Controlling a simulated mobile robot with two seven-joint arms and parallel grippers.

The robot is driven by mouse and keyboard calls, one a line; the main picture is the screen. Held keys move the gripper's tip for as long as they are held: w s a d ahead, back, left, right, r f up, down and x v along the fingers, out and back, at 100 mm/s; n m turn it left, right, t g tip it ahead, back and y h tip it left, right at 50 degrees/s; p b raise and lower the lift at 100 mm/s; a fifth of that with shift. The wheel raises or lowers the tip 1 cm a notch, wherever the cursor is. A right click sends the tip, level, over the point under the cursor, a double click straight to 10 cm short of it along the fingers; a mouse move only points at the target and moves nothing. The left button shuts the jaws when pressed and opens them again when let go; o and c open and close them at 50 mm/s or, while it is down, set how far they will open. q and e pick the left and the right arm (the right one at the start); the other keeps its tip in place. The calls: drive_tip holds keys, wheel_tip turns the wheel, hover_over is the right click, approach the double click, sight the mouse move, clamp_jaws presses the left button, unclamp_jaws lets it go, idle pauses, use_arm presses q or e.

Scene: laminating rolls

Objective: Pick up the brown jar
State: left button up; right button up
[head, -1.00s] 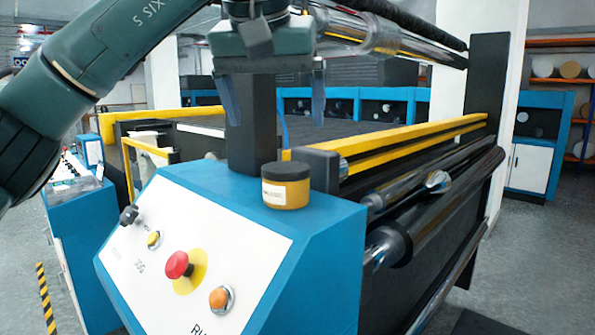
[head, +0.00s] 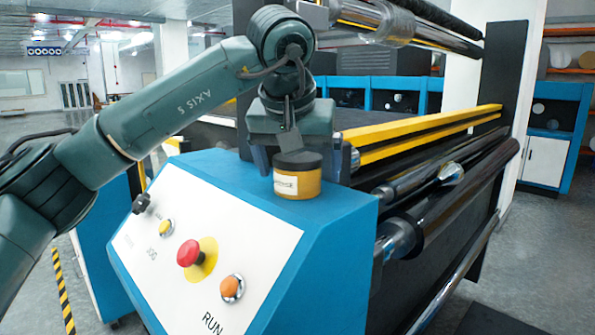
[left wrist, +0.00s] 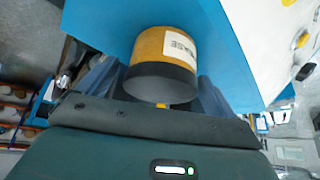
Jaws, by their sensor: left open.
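The brown jar (head: 297,183) has a black lid and a white label. It stands upright on the blue top of the control console (head: 225,170). My left gripper (head: 303,165) is right above and around the jar, with its fingers open and pointing down. In the left wrist view the jar (left wrist: 165,60) sits between the two open fingers, its dark lid toward the palm. Whether the fingers touch the jar I cannot tell. My right gripper is not in view.
The console's sloped panel holds a red button (head: 190,253), an orange button (head: 231,288), a yellow button (head: 166,228) and a black knob (head: 141,203). Metal rollers (head: 400,235) and a yellow rail (head: 420,133) lie to the right of the jar.

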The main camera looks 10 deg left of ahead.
use_arm(q)
drive_tip(key=shift+w+f, duration=0.35)
drive_tip(key=shift+f, duration=0.2)
drive_tip(key=shift+c, duration=0.5)
drive_tip(key=c, duration=1.1)
